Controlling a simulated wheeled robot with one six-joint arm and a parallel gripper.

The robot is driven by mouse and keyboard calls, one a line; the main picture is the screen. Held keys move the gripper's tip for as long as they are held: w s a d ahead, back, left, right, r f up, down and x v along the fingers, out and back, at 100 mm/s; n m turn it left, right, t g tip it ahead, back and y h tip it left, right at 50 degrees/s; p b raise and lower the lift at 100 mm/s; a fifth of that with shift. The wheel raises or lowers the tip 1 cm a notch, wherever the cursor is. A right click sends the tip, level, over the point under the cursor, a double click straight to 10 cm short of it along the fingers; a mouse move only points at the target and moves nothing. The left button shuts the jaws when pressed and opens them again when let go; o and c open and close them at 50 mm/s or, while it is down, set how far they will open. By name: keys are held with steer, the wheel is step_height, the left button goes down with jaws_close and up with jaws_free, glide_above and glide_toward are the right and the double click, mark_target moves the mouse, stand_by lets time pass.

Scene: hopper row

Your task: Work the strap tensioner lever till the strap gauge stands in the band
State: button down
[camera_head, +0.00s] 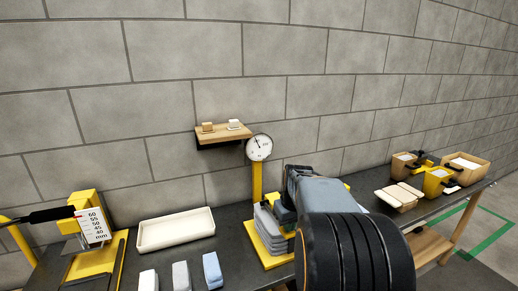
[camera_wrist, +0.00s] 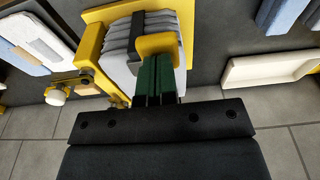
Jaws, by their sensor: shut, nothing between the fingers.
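The round white strap gauge (camera_head: 259,147) stands on a yellow post in the head view. Its dark needle leans up and left; I cannot make out the band. A stack of grey pads (camera_head: 268,226) sits below it on a yellow base, and the stack also shows in the wrist view (camera_wrist: 117,43). My gripper (camera_wrist: 155,80) is shut and empty, its green fingers against or just in front of a yellow bracket (camera_wrist: 158,43) beside the stack. A yellow arm with a pale knob (camera_wrist: 57,95) sticks out at the left; I cannot tell which part is the tensioner lever.
A white tray (camera_head: 176,230) and several small blocks (camera_head: 181,275) lie left of the stack. A yellow device with a millimetre scale (camera_head: 92,226) stands far left. Wooden bins (camera_head: 465,172) stand at the right. A small shelf (camera_head: 222,133) hangs on the wall.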

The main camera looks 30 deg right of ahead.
steer(key=shift+f+b, duration=0.6)
steer(key=shift+f, duration=0.2)
steer(key=shift+w+r+p, duration=0.15)
steer(key=shift+r+p, duration=0.7)
steer(key=shift+r, duration=0.05)
steer(key=shift+w+r+p, duration=0.15)
steer(key=shift+r+p, duration=0.65)
steer(key=shift+r, duration=0.1)
steer(key=shift+w+d+r+p, duration=0.1)
steer(key=shift+w+r+p, duration=0.15)
steer(key=shift+r+p, duration=0.6)
steer(key=shift+w+r+p, duration=0.25)
steer(key=shift+r+p, duration=0.45)
steer(key=shift+r, duration=0.15)
steer(key=shift+r+p, duration=0.4)
steer(key=shift+r, duration=0.15)
step_height(320, 180, up, 7)
steer(key=p, duration=0.5)
steer(key=shift+p, duration=0.3)
